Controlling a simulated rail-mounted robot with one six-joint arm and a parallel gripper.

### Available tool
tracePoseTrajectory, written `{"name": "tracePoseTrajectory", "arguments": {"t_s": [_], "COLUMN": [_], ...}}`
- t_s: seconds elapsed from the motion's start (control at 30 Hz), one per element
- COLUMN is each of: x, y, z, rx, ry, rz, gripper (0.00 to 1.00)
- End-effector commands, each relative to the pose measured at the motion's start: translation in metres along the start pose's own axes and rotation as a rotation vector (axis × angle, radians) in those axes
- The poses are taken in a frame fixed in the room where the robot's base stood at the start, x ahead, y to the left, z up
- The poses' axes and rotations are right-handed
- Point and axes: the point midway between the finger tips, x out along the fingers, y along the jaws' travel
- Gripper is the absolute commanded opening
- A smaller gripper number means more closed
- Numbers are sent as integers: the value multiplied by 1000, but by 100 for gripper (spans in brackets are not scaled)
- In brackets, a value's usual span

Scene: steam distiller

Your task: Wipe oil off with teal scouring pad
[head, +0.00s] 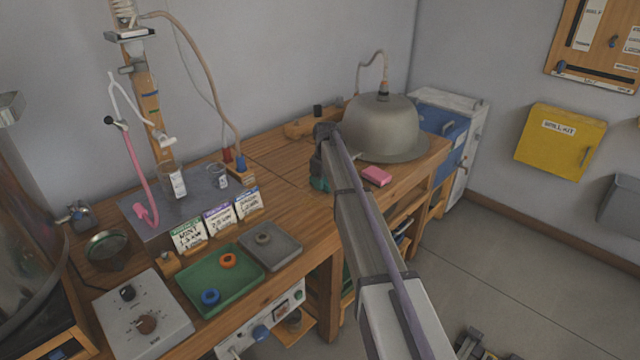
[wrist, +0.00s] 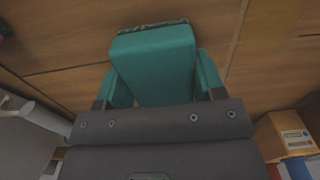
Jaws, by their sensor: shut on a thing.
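The teal scouring pad (wrist: 153,62) is a thick block with a darker, rough layer along its far edge. My gripper (wrist: 160,82) is shut on it, with a teal finger on each side of the block. In the head view my gripper (head: 319,176) is low over the right part of the wooden workbench (head: 285,222), left of the grey metal dome. A bit of teal shows there at its lower end, and the arm hides part of it. I cannot tell whether the pad touches the wood. I cannot make out any oil in either view.
A pink sponge (head: 377,176) lies near the bench's front edge, right of my gripper. The grey dome (head: 381,128) stands close behind. Label cards (head: 219,219), a green tray (head: 222,279) and a grey tray (head: 271,244) stand to the left. Bare wood lies between them and my gripper.

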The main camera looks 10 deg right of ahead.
Motion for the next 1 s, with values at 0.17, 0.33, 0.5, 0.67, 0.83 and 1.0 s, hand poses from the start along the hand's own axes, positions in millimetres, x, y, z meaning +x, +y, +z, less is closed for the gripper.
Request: {"name": "tracePoseTrajectory", "arguments": {"t_s": [0.17,0.33,0.5,0.67,0.83,1.0], "x": [0,2,3,3,0,-23], "y": [3,21,37,39,39,38], "z": [0,-1,0,0,1,0], "rx": [-1,0,0,0,0,-1], "ry": [0,0,0,0,0,0], "rz": [0,-1,0,1,2,0], "gripper": [41,41,41,41,41,41]}}
